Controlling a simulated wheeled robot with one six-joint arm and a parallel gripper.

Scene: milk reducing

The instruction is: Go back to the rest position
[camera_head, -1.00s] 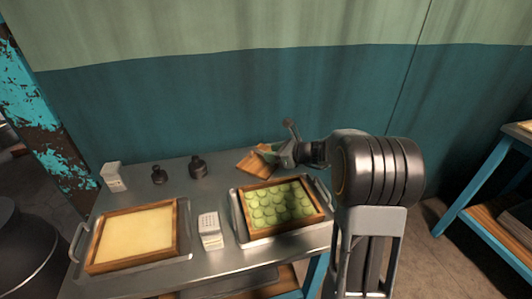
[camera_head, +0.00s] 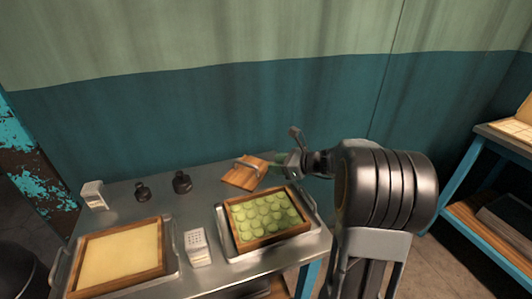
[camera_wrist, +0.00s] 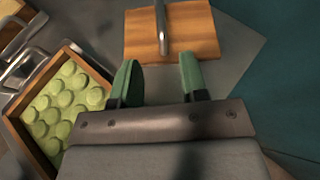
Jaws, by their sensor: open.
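My gripper (camera_wrist: 157,82) is open and empty in the wrist view, its two green fingers apart. A wooden board with a metal handle (camera_wrist: 195,35) lies just beyond the fingertips, apart from them. In the head view my gripper (camera_head: 276,160) is over the back right part of the table, and the wooden board (camera_head: 238,179) lies on the table to its left. My arm reaches in from the right.
A wooden-framed tray of green rounds (camera_head: 232,224) sits at the table's right, a tray of pale yellow (camera_head: 164,262) at its left. A grater (camera_head: 197,247) stands between them. Two dark weights (camera_head: 182,183) and a white box (camera_head: 94,195) stand behind. Another table (camera_head: 462,190) is right.

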